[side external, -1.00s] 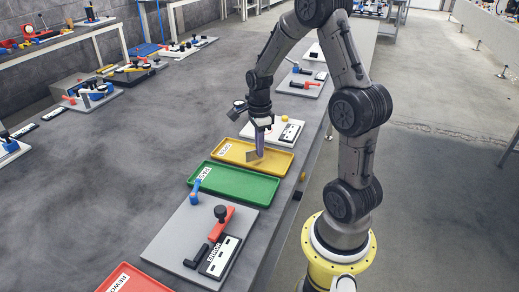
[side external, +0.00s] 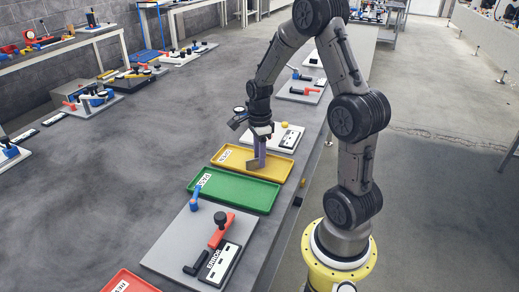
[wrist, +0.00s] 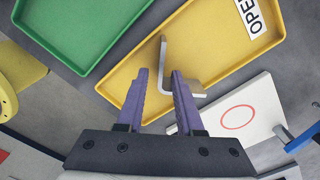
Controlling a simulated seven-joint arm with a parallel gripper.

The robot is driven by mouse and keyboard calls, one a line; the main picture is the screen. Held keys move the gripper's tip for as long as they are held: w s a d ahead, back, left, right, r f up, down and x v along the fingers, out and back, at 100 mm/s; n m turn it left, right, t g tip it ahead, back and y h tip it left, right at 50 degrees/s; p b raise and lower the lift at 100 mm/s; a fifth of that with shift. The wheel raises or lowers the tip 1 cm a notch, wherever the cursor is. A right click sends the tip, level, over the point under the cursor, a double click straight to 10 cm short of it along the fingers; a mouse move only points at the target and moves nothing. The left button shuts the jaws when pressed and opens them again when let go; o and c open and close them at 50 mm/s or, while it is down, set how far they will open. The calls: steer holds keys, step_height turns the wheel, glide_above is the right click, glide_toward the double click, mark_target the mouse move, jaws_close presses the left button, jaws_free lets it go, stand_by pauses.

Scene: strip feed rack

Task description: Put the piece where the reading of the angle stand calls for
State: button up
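The piece, a grey L-shaped bracket (wrist: 182,88), is in the yellow tray (wrist: 129,89) labelled OPEN. It also shows in the side view (side external: 253,164), low in the yellow tray (side external: 228,160). My gripper (wrist: 162,74) has purple fingers that stand apart. The bracket's upright part shows in the gap between them, with no clear contact on either side; its foot runs partly behind the right finger. In the side view my gripper (side external: 260,155) is low over the tray. I cannot tell which fixture is the angle stand, and no reading is legible.
A green tray (side external: 233,191) lies in front of the yellow one, and a red tray (side external: 127,283) is at the front. A grey board (side external: 180,238) with red and blue handles lies between them. A white board (side external: 270,145) is behind.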

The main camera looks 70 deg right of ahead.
step_height(320, 180, up, 11)
steer(key=s+a+r+n+t, duration=0.1)
steer(key=a+r+n, duration=0.4)
steer(key=a+n, duration=0.2)
steer(key=s+a+r+n+t, duration=0.1)
steer(key=s+a+n, duration=0.4)
steer(key=n, duration=0.5)
steer(key=s+a+r+n+t, duration=0.1)
steer(key=s+a+n+t, duration=0.2)
steer(key=s+a+n, duration=0.2)
steer(key=shift+s+a+n+t, duration=0.35)
steer(key=shift+a+n, duration=1.5)
steer(key=shift+n, duration=0.75)
